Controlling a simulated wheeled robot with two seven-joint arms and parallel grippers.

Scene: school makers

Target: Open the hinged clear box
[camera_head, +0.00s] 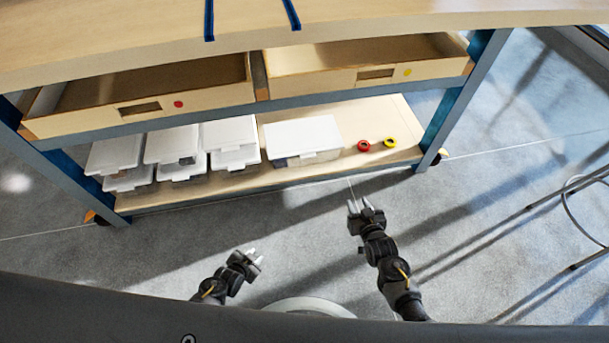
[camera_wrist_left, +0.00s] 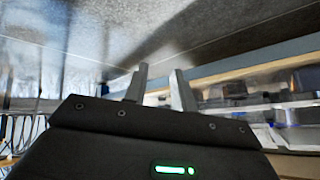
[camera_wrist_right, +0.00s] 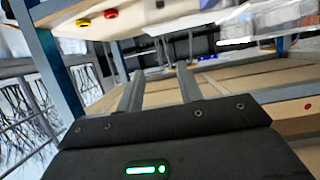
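A large clear box with a white lid (camera_head: 302,137) sits on the lower shelf, right of several smaller lidded boxes (camera_head: 182,148). Its lid looks closed. In the right wrist view, which looks upside down, part of a clear box (camera_wrist_right: 265,22) shows at the top right. My right gripper (camera_head: 360,205) is open and empty above the floor, in front of the shelf and to the right of the large box. My left gripper (camera_head: 254,256) is open and empty, lower left and further from the shelf. Neither touches a box.
The lower shelf (camera_head: 400,110) also holds a red roll (camera_head: 364,146) and a yellow roll (camera_head: 390,143). Two open drawers, left (camera_head: 150,107) and right (camera_head: 340,80), overhang it. A blue table leg (camera_head: 460,100) stands at the right.

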